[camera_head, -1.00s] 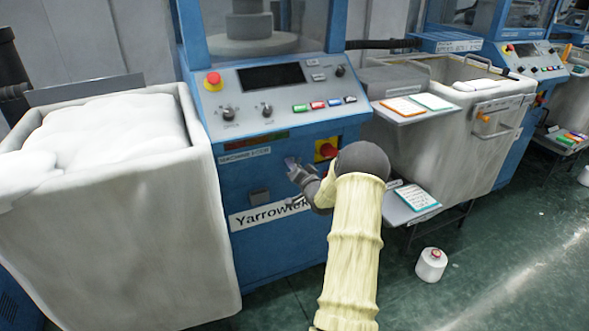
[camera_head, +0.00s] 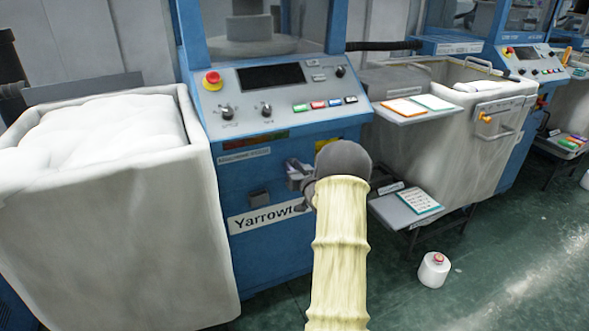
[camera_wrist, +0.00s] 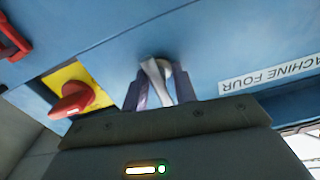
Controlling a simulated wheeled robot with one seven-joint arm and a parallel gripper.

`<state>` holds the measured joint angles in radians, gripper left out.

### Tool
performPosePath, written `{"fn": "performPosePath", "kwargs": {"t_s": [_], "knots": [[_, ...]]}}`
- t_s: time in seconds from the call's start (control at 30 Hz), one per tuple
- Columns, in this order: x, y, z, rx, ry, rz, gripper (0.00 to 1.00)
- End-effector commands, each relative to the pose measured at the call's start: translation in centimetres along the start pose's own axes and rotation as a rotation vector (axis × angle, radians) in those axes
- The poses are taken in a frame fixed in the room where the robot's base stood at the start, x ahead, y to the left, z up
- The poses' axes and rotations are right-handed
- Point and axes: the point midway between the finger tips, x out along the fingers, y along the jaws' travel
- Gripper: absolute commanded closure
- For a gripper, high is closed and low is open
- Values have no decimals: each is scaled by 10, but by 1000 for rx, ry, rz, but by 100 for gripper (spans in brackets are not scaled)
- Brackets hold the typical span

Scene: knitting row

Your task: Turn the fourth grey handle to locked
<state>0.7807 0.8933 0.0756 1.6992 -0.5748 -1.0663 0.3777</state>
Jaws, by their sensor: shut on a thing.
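The grey handle (camera_wrist: 155,78) sticks out of the blue machine front in the wrist view, tilted a little from upright in the picture. My gripper (camera_wrist: 158,92) is shut on it, with one finger on each side. Upside down to the right is a white label (camera_wrist: 268,76) reading "MACHINE FOUR". In the head view my gripper (camera_head: 297,172) is at the machine front below the control panel, and the handle is too small and covered to make out there.
A red rotary switch (camera_wrist: 75,98) on a yellow plate sits close to the handle. The control panel (camera_head: 275,90) with a red stop button (camera_head: 212,81) is above. A white-filled bin (camera_head: 110,210) stands left, a shelf (camera_head: 405,208) right, and a white cone (camera_head: 433,269) on the floor.

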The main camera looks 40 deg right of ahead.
Motion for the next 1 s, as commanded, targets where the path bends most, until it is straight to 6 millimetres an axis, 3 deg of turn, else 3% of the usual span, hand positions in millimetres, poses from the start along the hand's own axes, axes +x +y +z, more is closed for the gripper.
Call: {"fn": "performPosePath", "kwargs": {"t_s": [0.27,0.3,0.33,0.73,1.0], "knots": [[0,0,1,-2,-2,0,95],[0,0,1,-1,-2,0,70],[0,0,1,-1,-2,0,64],[-4,0,0,0,-1,1,64],[-38,0,-1,1,-4,2,64]]}}
